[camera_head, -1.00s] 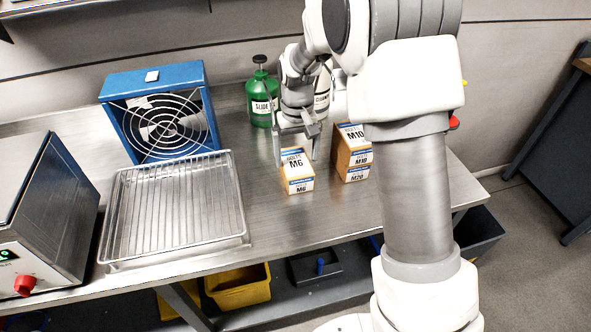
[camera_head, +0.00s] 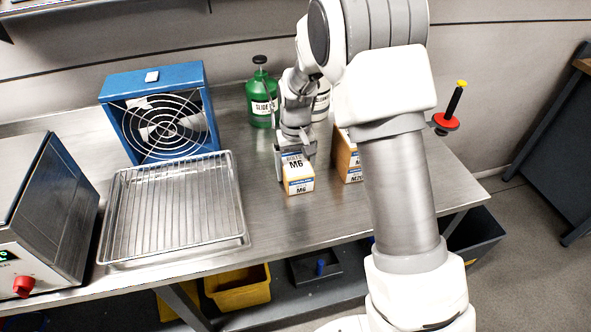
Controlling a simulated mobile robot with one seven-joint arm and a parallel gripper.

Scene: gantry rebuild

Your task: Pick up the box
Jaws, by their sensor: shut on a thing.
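The small orange and white box labelled M6 (camera_head: 299,182) stands upright on the metal bench. My gripper (camera_head: 294,157) has come down over it from above and is shut on its upper part. The box appears to rest on the bench still. Larger orange boxes (camera_head: 347,160) stand just to its right, partly hidden behind my arm.
A wire rack tray (camera_head: 243,236) lies on the bench at left, in front of a blue fan (camera_head: 151,72). A green bottle (camera_head: 261,97) stands behind my gripper. A grey device with a red knob (camera_head: 24,286) sits far left. Bare bench lies in front of the box.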

